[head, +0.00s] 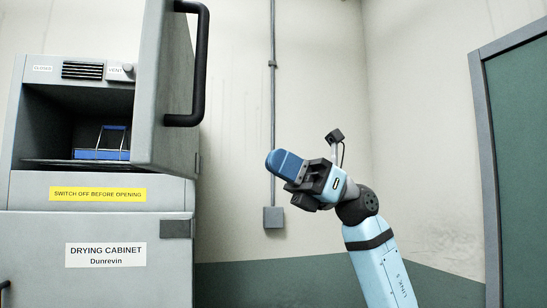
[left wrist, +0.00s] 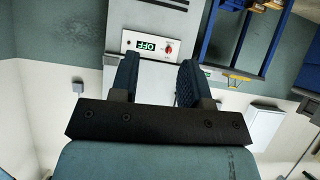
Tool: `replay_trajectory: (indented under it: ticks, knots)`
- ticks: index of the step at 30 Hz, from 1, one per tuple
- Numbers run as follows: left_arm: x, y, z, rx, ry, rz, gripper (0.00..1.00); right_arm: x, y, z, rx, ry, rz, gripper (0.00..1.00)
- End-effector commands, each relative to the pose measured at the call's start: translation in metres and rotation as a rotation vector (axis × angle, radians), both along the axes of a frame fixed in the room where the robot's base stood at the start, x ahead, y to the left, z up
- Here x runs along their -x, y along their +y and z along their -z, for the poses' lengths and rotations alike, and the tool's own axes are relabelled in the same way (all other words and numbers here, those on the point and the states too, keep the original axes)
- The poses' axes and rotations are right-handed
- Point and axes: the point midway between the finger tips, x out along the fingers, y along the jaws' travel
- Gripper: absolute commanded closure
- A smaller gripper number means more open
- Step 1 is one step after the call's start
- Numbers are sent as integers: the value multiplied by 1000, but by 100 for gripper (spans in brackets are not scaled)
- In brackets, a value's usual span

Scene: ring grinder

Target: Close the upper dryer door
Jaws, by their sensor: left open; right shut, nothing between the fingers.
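The grey upper dryer door (head: 165,85) stands open at the right side of the drying cabinet (head: 40,258), swung out toward me. Its black bar handle (head: 200,70) is on the face turned to the right. The open chamber (head: 45,125) shows left of the door. My right gripper (head: 275,163) is shut and empty, to the right of the door and below the handle, apart from both. Its blue fingers point left. My left gripper (left wrist: 160,65) is open, with nothing between its fingers in the left wrist view; it is outside the head view.
A blue tray (head: 100,154) with a wire handle sits in the chamber. A conduit (head: 272,110) runs down the wall to a box. A green door (head: 525,150) is at the right. The left wrist view shows a grey unit (left wrist: 150,18) with an OFF display and a blue frame (left wrist: 228,45).

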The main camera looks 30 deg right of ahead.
Motion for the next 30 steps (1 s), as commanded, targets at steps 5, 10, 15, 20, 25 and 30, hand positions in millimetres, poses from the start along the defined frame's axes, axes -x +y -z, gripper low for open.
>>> replay_trajectory:
  ticks: [5,10,15,20,25,30]
  knots:
    - [0,0,-14,-5,-16,3,57,-5,36,-22,-2,-1,-4,100]
    - [4,2,-17,-16,-11,8,57,-10,67,-36,-2,-1,-4,100]
    - [6,3,-19,-19,-2,9,57,-14,87,-45,-2,0,-4,100]
    - [6,3,-22,-19,-4,9,57,-16,96,-47,-1,2,-2,100]
    - [5,3,-24,-18,-6,9,57,-16,98,-47,-2,1,-1,100]
    - [4,3,-26,-17,-9,9,57,-16,97,-47,-2,1,-1,100]
